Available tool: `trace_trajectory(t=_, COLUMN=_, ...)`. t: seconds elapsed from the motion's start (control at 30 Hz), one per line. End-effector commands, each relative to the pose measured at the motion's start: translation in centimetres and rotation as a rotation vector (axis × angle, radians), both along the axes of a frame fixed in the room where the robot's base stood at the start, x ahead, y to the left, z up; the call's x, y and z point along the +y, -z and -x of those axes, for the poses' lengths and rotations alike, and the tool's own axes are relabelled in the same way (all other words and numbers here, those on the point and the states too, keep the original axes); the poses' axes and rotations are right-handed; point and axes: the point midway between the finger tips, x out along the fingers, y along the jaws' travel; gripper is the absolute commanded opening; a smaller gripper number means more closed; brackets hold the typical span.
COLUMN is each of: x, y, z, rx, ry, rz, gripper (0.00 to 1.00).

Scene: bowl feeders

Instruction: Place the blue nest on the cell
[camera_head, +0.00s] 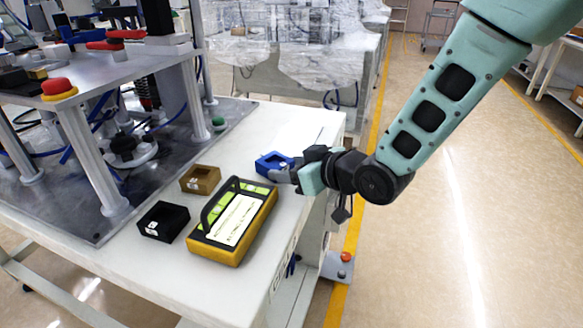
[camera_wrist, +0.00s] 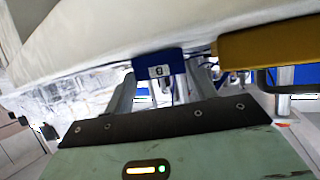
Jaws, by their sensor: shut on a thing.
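The blue nest (camera_head: 272,162) is a small open box at the right edge of the white tabletop (camera_head: 250,135). My gripper (camera_head: 286,174) reaches in from the right and is shut on it. In the wrist view the blue nest (camera_wrist: 158,57) sits between the two fingers of my gripper (camera_wrist: 162,82), with a white label facing the camera. I cannot tell whether the nest touches the tabletop or is slightly above it. Nothing in view is marked as the cell; a machine with a grey metal base plate (camera_head: 80,215) stands on the left of the table.
A brown nest (camera_head: 200,180) and a black nest (camera_head: 163,222) stand left of a yellow-and-black case (camera_head: 228,246), which also shows in the wrist view (camera_wrist: 265,48). A red button (camera_head: 58,87) is on the machine's upper plate. The tabletop behind the blue nest is clear.

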Motion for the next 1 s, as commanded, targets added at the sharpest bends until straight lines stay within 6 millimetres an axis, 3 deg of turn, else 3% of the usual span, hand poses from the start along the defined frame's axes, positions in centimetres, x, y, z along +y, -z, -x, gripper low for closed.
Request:
trace_trajectory(t=0.1, x=0.0, y=0.3, z=0.0, rx=-0.001, ry=0.0, rz=-0.001, gripper=0.27)
trace_trajectory(t=0.13, x=0.0, y=0.4, z=0.0, rx=0.0, ry=0.0, rz=0.0, gripper=0.59)
trace_trajectory(t=0.17, x=0.0, y=0.3, z=0.0, rx=0.0, ry=0.0, rz=0.0, gripper=0.65)
trace_trajectory(t=0.57, x=-0.2, y=-0.3, z=0.1, rx=0.0, ry=0.001, rz=0.0, gripper=0.65)
trace_trajectory(t=1.0, x=-6.6, y=-3.8, z=5.9, rx=-0.002, ry=0.003, rz=0.002, gripper=0.65)
